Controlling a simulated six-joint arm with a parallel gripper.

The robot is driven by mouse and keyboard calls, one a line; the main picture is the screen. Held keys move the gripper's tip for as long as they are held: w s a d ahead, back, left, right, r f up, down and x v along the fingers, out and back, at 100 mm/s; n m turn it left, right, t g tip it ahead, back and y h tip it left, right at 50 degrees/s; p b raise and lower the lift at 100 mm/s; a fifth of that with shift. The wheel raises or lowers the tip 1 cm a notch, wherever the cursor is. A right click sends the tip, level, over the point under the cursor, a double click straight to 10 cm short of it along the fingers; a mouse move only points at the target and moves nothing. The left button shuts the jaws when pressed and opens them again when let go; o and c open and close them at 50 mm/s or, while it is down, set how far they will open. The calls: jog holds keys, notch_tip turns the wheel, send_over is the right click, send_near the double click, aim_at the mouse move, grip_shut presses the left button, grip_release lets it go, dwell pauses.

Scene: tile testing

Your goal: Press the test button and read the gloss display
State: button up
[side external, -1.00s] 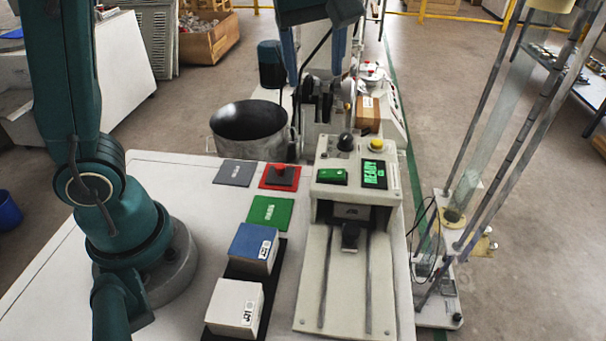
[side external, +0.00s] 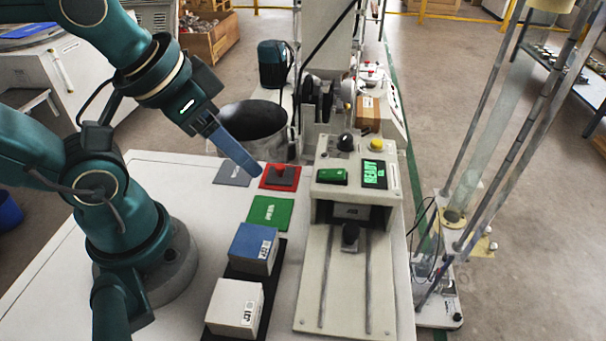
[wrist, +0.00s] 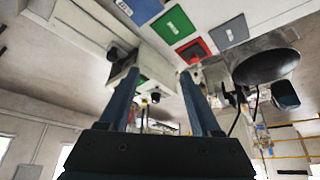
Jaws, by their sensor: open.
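The gloss tester (side external: 325,195) is a cream machine on the white table. Its display (side external: 374,173) shows green READY. A yellow round button (side external: 375,144) and a black knob (side external: 345,141) stand on its top. A green button (side external: 332,176) sits left of the display; which one is the test button I cannot tell. A grey block (side external: 350,210) with a black knob (side external: 350,234) is in the slot below. My gripper (side external: 258,174) points down and right, left of the tester near the red pad, apart from the buttons. In the wrist view my gripper (wrist: 160,75) is open and empty.
The red pad (side external: 265,185) bears a dark knobbed piece. A grey pad (side external: 232,173) and green pad (side external: 270,213) lie beside it. Blue (side external: 253,247) and white (side external: 236,305) boxes stand in a black tray. A dark pot (side external: 255,120) stands behind.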

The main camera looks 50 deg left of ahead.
jog(key=shift+c, duration=0.3)
grip_shut()
dwell(1.4)
